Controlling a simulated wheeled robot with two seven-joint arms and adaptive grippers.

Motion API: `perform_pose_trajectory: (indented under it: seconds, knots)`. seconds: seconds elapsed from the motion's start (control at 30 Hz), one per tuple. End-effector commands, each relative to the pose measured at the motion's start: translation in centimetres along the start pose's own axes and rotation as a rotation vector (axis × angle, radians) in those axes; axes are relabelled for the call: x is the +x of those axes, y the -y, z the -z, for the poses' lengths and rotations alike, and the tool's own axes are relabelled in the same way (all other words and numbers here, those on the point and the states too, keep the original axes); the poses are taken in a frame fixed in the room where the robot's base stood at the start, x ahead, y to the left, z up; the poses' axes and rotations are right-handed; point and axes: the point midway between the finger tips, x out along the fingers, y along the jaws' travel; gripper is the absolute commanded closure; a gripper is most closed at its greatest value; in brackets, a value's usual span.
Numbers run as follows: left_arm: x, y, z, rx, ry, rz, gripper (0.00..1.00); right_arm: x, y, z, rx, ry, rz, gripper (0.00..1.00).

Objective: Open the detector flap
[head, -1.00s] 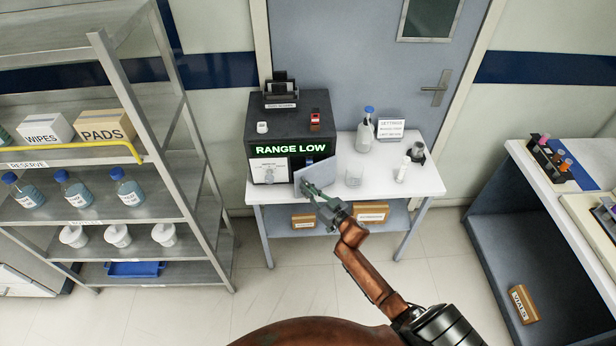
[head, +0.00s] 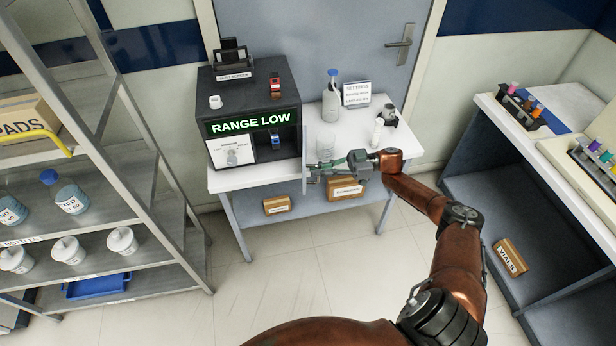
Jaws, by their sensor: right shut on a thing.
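The detector (head: 248,95) is a black box on the white bench, with a lit green "RANGE LOW" display on its front. Its flap (head: 304,158) is a thin pale panel at the right of the front, standing swung out and seen nearly edge-on. A dark opening shows below the display, with a small blue-topped thing (head: 276,140) inside it. My right gripper (head: 320,170) is shut on the flap from its right side; the fingertips hide the exact spot gripped. My left gripper is not in view.
On the bench (head: 232,180), a blue-capped bottle (head: 331,100), a clear beaker (head: 325,147) and a small white bottle (head: 377,132) stand right of the flap, close to my arm. A metal shelf rack (head: 150,180) is at left. Floor in front is clear.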

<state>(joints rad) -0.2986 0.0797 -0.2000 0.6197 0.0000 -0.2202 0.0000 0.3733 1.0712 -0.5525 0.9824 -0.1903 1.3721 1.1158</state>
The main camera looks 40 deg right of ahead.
Motion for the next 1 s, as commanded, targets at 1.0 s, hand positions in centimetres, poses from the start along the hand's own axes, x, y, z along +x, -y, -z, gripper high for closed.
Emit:
perform_pose_trajectory:
  seconds: [1.0]
  knots:
    - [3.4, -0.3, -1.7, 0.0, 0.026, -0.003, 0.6, -4.2, -1.3, 0.4, -0.004, -0.003, -0.01, 1.0]
